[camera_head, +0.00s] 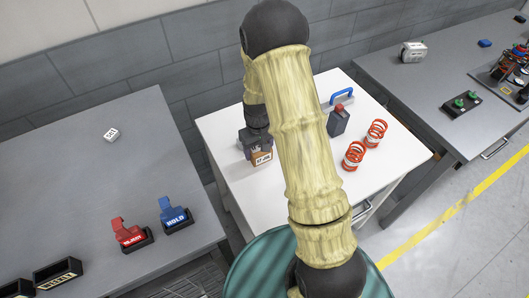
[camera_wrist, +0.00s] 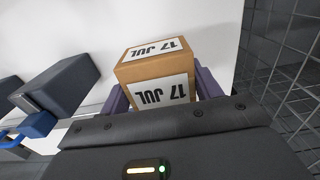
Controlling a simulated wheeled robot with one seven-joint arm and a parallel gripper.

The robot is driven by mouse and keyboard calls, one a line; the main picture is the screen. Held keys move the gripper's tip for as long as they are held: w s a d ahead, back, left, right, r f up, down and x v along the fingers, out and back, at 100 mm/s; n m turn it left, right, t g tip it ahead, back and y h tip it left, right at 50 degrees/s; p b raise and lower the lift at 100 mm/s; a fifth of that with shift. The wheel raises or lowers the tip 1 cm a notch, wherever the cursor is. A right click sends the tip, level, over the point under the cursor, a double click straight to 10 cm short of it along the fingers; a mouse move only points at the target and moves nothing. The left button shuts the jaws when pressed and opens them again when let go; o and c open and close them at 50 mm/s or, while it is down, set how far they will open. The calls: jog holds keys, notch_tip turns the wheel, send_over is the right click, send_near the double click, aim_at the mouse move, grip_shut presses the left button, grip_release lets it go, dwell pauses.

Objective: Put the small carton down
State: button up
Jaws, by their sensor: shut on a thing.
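The small carton (camera_head: 262,159) is a brown box with white "17 JUL" labels. In the wrist view the carton (camera_wrist: 150,73) sits between the purple fingers of my gripper (camera_wrist: 162,92). In the head view my gripper (camera_head: 257,147) points down and is shut on the carton over the left part of the white table (camera_head: 235,188). I cannot tell whether the carton's underside touches the tabletop. The fingers hide part of its sides.
On the white table are a dark block with a red button (camera_head: 338,120), a blue handle (camera_head: 342,96) and two orange springs (camera_head: 354,155). The tabletop in front of the carton is clear. A grey bench (camera_head: 70,165) with red and blue holders stands left.

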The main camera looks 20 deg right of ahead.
jog(key=shift+a+f, duration=0.1)
jog(key=shift+f, duration=0.1)
jog(key=shift+s, duration=0.15)
jog(key=shift+f, duration=0.15)
jog(key=shift+f+p, duration=0.45)
jog(key=shift+f, duration=1.5)
jog(key=shift+f, duration=0.1)
jog(key=o, duration=1.2)
